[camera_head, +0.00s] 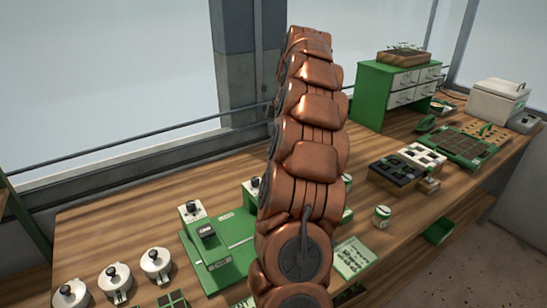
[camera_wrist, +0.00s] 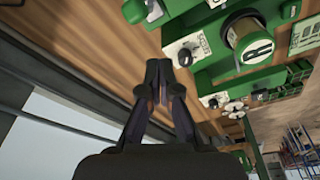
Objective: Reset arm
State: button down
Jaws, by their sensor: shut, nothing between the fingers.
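My arm, copper-coloured and jointed, rises through the middle of the head view and hides part of the bench behind it. My gripper does not show in the head view. In the wrist view my gripper (camera_wrist: 158,72) is shut, its dark fingertips together with nothing between them. Beyond the fingers is the wooden bench top (camera_wrist: 90,50). A green machine (camera_wrist: 215,65) with a round part marked with a letter lies to the right of the fingers, apart from them.
In the head view the wooden bench (camera_head: 110,220) carries several white pots with black knobs (camera_head: 156,263) at front left. A green machine base (camera_head: 215,262) stands beside my arm. A green drawer cabinet (camera_head: 372,90), dark cell tray (camera_head: 393,175), small can (camera_head: 381,217) and white box (camera_head: 496,100) stand to the right.

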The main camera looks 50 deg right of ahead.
jog(key=shift+a+r, duration=0.15)
jog(key=shift+r, duration=0.45)
jog(key=s+a+m+g, duration=0.2)
jog(key=s+a+m, duration=0.1)
jog(key=a, duration=2.6)
jog(key=s+a+f+m, duration=0.1)
jog(key=s+a+f, duration=0.2)
jog(key=s, duration=0.4)
jog(key=s+a+f+m+g+h, duration=0.1)
jog(key=s+a+f+m, duration=0.1)
jog(key=s+a, duration=0.3)
jog(key=s+a+f+m, duration=0.2)
jog(key=s+a+f, duration=0.2)
jog(key=s, duration=0.5)
jog(key=shift+s+a, duration=0.35)
jog(key=shift+s, duration=0.05)
